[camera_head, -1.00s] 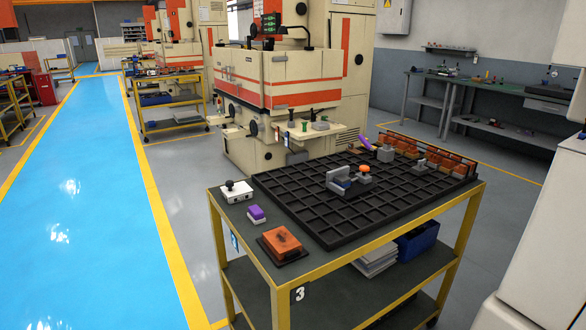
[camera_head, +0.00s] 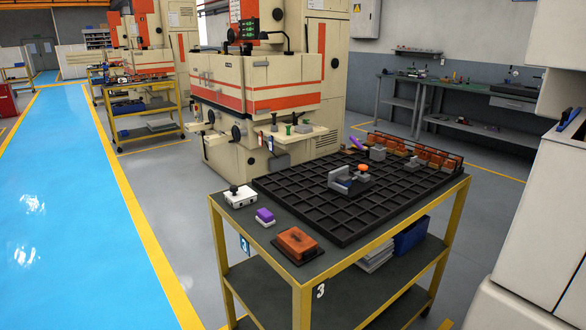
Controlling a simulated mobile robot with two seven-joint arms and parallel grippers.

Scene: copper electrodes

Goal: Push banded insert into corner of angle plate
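A grey angle plate (camera_head: 339,177) stands upright on the black grid tray (camera_head: 290,205) on top of the yellow-framed cart. A small grey block with an orange top (camera_head: 363,171) sits beside it on its right. A dark bluish piece lies at the foot of the plate. Which of these is the banded insert is too small to tell. Neither gripper shows in the head view.
A copper-coloured block (camera_head: 297,243), a purple-topped block (camera_head: 265,215) and a white box with a knob (camera_head: 240,196) stand on the cart's left end. Several copper pieces (camera_head: 420,158) line the tray's back right. A blue aisle (camera_head: 80,200) is clear at left.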

